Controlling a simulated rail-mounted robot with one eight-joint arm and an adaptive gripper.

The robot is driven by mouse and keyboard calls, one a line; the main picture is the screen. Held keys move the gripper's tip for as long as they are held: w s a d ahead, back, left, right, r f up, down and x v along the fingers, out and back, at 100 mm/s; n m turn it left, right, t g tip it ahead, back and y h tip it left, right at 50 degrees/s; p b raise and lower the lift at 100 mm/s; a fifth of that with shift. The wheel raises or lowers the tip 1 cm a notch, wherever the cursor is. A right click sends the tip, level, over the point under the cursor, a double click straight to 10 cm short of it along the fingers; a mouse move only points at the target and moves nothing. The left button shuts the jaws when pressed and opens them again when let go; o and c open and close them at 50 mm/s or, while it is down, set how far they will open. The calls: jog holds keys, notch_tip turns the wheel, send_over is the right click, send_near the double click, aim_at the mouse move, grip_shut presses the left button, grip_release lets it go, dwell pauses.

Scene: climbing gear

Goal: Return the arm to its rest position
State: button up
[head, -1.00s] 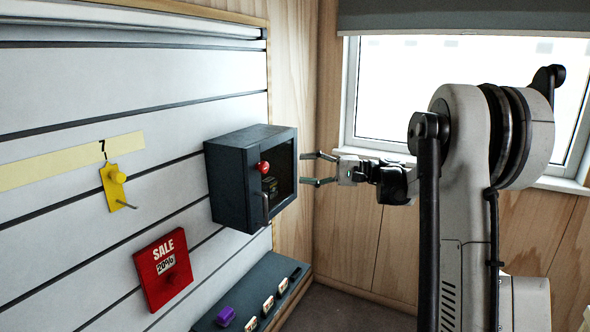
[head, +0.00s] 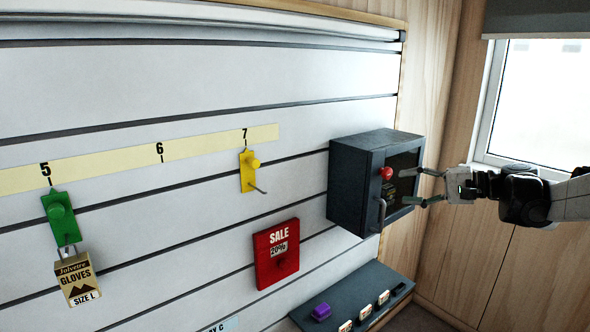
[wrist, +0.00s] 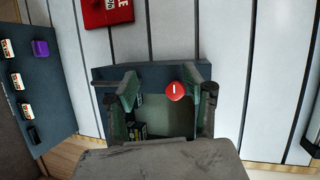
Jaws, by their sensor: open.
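My gripper (head: 413,187) is open and empty at the right of the head view. Its two fingers are spread in front of the dark front of a wall-mounted box (head: 352,186). The box has a red round knob (head: 386,174) and a grey handle (head: 381,214). In the wrist view my gripper (wrist: 165,85) has its fingers apart over the box (wrist: 158,72), with the red knob (wrist: 176,91) near the right finger. A small dark labelled item (wrist: 138,131) shows behind the box's front. I cannot tell whether the fingers touch the box.
A slatted white wall carries a yellow hook (head: 248,172), a green hook (head: 59,218) with a gloves tag (head: 77,279), and a red sale sign (head: 276,254). A dark panel (head: 345,297) with a purple knob sits below the box. A window (head: 535,100) is at right.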

jog(key=s+a+f+n+g+h, duration=0.1)
jog(key=s+a+f+h, duration=0.15)
jog(key=s+a, duration=0.4)
jog(key=s+a+f+n+g+h, duration=0.1)
jog(key=s+a+f+h, duration=0.1)
jog(key=s+a+h, duration=0.45)
jog(key=s+d+f+n+h, duration=0.1)
jog(key=s+f, duration=0.1)
jog(key=s, duration=0.4)
jog(key=s+d+f+n+t+h, duration=0.1)
jog(key=s+f, duration=0.2)
jog(key=s, duration=0.4)
jog(key=s+f+n+h, duration=0.2)
jog(key=s+f, duration=0.1)
jog(key=s, duration=0.4)
jog(key=shift+d, duration=0.4)
